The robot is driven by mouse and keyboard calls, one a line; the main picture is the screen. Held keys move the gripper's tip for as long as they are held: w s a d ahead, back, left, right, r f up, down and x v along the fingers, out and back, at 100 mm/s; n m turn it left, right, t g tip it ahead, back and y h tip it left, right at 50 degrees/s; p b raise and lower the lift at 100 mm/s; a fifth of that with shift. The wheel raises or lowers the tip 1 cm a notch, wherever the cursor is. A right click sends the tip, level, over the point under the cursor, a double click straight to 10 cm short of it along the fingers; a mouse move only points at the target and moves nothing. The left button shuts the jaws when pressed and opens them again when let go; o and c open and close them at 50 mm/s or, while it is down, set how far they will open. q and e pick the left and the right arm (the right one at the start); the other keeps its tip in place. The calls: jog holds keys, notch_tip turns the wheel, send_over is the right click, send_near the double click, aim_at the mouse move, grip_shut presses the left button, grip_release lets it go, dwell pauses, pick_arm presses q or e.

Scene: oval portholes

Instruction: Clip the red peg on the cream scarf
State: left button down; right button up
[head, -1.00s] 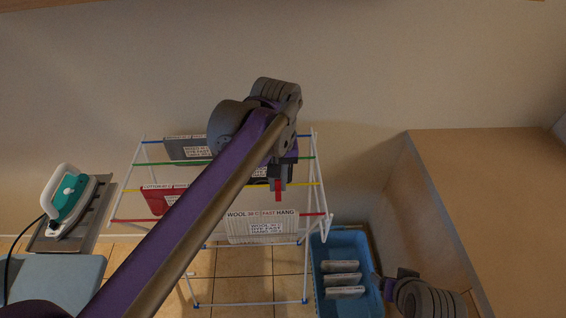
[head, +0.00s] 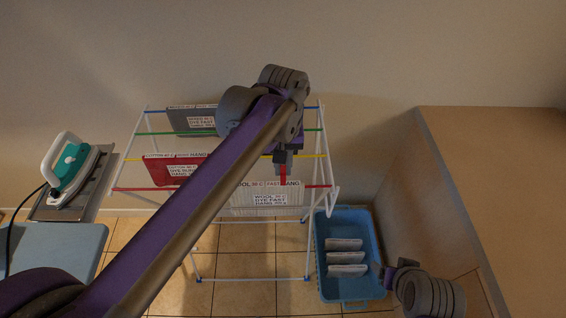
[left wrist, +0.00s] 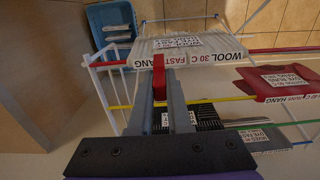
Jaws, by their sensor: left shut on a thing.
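The cream scarf (head: 262,200) hangs over the red bar at the front of the drying rack, its printed top edge along the bar. It also shows in the left wrist view (left wrist: 195,45). My left gripper (head: 283,160) is shut on the red peg (head: 283,174), just above the scarf's top edge. In the left wrist view the peg (left wrist: 159,75) is between the fingertips (left wrist: 161,92), and its far end overlaps the scarf's edge. Whether it grips the cloth I cannot tell.
The white rack (head: 335,200) also bears a red cloth (head: 158,172) and a dark grey cloth (head: 180,121). A blue basket (head: 345,220) with several pale labelled items stands right of it. An iron (head: 68,165) rests at left. A wooden cabinet (head: 500,180) is at right.

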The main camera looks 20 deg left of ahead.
aim_at(283, 177)
pick_arm(q)
jog(key=shift+f+b, duration=1.05)
jog(key=shift+f, duration=1.1)
jog(key=c, duration=0.8)
grip_release()
jog(key=shift+r, duration=0.1)
notch_tip(283, 177, up, 11)
jog(key=shift+f+p, duration=0.2)
jog(key=shift+p, duration=0.25)
jog(key=s+a+f+m+t, duration=0.1)
jog(key=s+a+f+t, duration=0.1)
jog(key=s+f, duration=0.2)
jog(key=s+a+f+m+t+p, duration=0.1)
jog(key=s+a+f, duration=0.1)
jog(key=s+f, duration=0.3)
jog(key=s+a+f+m+t, duration=0.1)
jog(key=s+a+f+t, duration=0.1)
jog(key=s+f, duration=0.3)
jog(key=shift+s+a+f+t+p, duration=0.1)
jog(key=shift+a+f+t+p, duration=0.05)
jog(key=shift+f, duration=0.7)
jog(key=shift+a+f+t+p, duration=0.15)
jog(key=shift+f, duration=0.65)
